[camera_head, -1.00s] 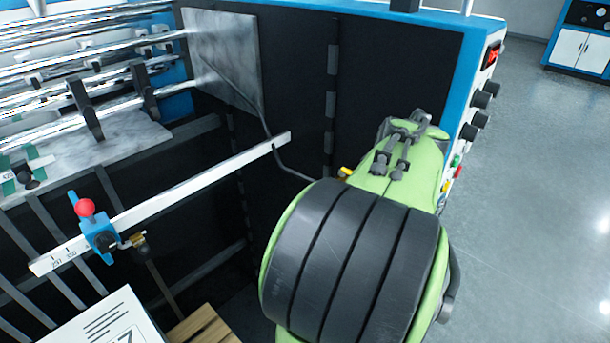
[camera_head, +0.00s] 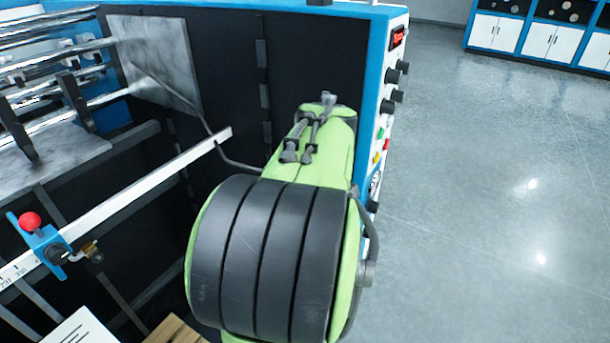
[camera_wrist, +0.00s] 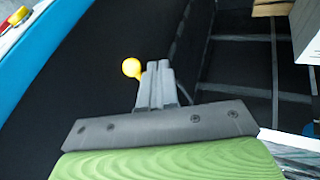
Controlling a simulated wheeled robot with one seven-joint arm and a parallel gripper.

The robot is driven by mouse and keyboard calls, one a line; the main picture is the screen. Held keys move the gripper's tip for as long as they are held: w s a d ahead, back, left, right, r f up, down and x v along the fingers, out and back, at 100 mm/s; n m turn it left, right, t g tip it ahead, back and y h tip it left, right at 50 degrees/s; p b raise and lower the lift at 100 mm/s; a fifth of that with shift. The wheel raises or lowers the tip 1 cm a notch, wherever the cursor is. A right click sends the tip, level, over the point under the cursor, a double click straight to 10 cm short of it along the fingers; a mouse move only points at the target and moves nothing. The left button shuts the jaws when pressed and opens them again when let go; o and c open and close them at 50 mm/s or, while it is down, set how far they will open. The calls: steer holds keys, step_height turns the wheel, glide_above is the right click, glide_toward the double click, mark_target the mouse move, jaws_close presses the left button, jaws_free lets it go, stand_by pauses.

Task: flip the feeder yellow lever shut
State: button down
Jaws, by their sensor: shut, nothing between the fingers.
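The yellow lever's round knob (camera_wrist: 131,67) shows in the wrist view against the machine's dark side. My gripper (camera_wrist: 157,68) has its grey fingers shut and empty. The fingertips are just right of the knob in that picture; whether they touch it I cannot tell. In the head view my green and black arm covers the lever and my gripper. The lever's shaft is not clearly visible.
The machine's dark side panel (camera_head: 225,60) stands beside my arm, with a control panel of knobs and buttons (camera_head: 390,95) at its right end. A white ruler bar (camera_head: 150,180) with a red-knobbed blue clamp (camera_head: 45,240) is at left. Open floor (camera_head: 490,200) lies right.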

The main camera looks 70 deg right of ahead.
steer(key=s+d+p+v, duration=0.1)
steer(key=v, duration=0.8)
steer(key=shift+r, duration=0.25)
